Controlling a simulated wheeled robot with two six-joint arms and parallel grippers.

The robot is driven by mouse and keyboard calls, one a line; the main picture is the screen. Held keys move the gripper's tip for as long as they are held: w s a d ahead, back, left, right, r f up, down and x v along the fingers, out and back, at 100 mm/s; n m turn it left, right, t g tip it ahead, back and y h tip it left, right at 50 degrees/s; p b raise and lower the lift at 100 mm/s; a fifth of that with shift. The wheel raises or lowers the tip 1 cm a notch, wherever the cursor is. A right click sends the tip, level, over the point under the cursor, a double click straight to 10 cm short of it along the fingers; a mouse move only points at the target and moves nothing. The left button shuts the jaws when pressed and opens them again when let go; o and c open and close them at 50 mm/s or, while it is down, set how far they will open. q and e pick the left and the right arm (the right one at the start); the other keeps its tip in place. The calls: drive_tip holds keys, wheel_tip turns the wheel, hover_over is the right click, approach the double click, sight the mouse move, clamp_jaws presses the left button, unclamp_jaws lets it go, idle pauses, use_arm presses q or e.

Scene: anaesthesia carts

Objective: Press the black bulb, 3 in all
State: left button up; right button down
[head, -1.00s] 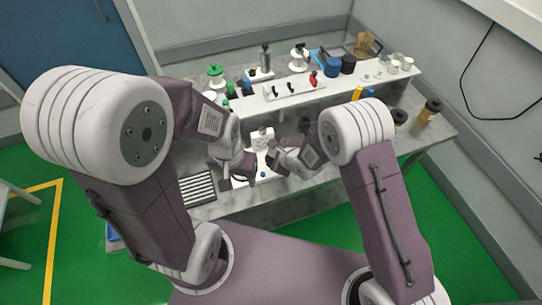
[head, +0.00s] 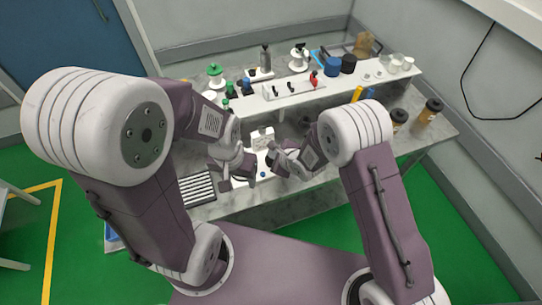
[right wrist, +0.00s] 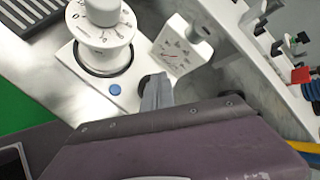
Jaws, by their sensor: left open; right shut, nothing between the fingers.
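A white device with a round numbered dial (right wrist: 104,35), a blue button (right wrist: 115,89) and a gauge panel (right wrist: 178,48) stands on the bench. The gauge panel also shows in the head view (head: 262,134). A dark rounded part, seemingly the black bulb (right wrist: 143,84), shows beside my right fingertips on the white base, mostly hidden by them. My right gripper (right wrist: 158,88) is shut and empty, its tips close over that part; contact cannot be told. In the head view the right gripper (head: 272,148) is right of the device. My left gripper (head: 237,180) is open at the device's left side.
A striped grey rack (head: 197,188) lies left of the device. Behind it a raised white shelf (head: 290,97) holds bottles, a red-topped item and small cups. Amber-coloured jars (head: 428,112) stand at the right of the bench. The front right bench surface is clear.

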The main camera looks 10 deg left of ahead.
use_arm(q)
drive_tip(key=shift+f, duration=0.2)
use_arm(e)
drive_tip(key=shift+f, duration=0.35)
use_arm(q)
drive_tip(key=shift+r+p, duration=0.95)
drive_tip(key=shift+r, duration=0.2)
use_arm(e)
drive_tip(key=shift+r, duration=1.25)
use_arm(q)
wheel_tip(320, 180, up, 4)
drive_tip(key=p, duration=0.4)
drive_tip(key=shift+r+p, duration=0.25)
drive_tip(key=shift+p, duration=0.05)
use_arm(e)
wheel_tip(320, 180, up, 5)
use_arm(q)
clamp_jaws()
